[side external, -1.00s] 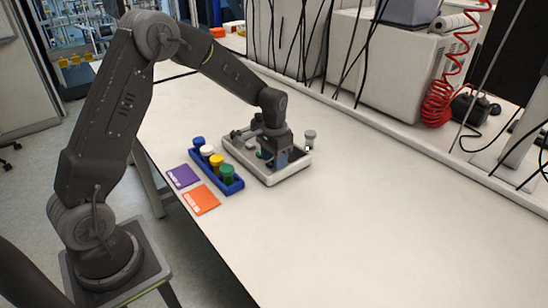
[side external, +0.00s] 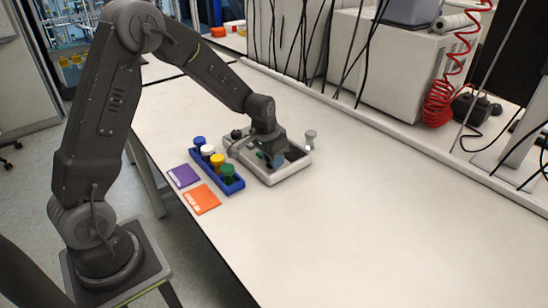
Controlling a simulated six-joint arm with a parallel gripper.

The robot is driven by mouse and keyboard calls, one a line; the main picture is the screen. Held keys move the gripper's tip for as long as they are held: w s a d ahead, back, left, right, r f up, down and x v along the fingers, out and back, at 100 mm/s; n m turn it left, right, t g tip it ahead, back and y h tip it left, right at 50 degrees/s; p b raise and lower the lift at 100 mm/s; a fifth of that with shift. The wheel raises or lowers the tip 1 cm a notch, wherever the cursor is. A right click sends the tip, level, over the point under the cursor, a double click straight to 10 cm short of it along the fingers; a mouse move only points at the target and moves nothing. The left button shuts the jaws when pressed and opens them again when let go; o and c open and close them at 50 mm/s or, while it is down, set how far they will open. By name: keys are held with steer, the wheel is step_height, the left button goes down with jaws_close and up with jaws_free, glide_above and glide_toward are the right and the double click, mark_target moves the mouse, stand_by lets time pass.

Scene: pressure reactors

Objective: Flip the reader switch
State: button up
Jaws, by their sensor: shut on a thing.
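A pale grey tray-like unit (side external: 291,174) with a raised rim sits on the white bench. I cannot make out which part of it is the reader switch. My gripper (side external: 271,159) is tilted down inside this unit, low over its floor. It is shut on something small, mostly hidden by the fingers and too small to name. A dark green spot shows just left of the fingers. A dark round knob (side external: 236,134) stands at the unit's far left corner.
A blue rack (side external: 234,187) holds several capped vials left of the unit. Purple (side external: 183,176) and orange (side external: 201,199) cards lie beside it. A grey-capped vial (side external: 310,138) stands right behind the unit. Hanging cables line the back; the bench at front right is clear.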

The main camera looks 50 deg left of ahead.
stand_by(0.3)
steer(key=o, duration=0.9)
steer(key=v, duration=1.3)
steer(key=shift+s+r, duration=0.15)
steer(key=shift+r, duration=0.25)
steer(key=s+d+r+t, duration=0.1)
steer(key=s+d+r, duration=0.1)
steer(key=s, duration=0.5)
steer(key=s+d+r+t, duration=0.1)
steer(key=s+d+r, duration=0.1)
steer(key=s+d, duration=0.2)
steer(key=s+d+r+t, duration=0.1)
steer(key=s+d+r, duration=0.1)
steer(key=s, duration=0.8)
steer(key=shift+s+d, duration=0.4)
steer(key=shift+d, duration=0.45)
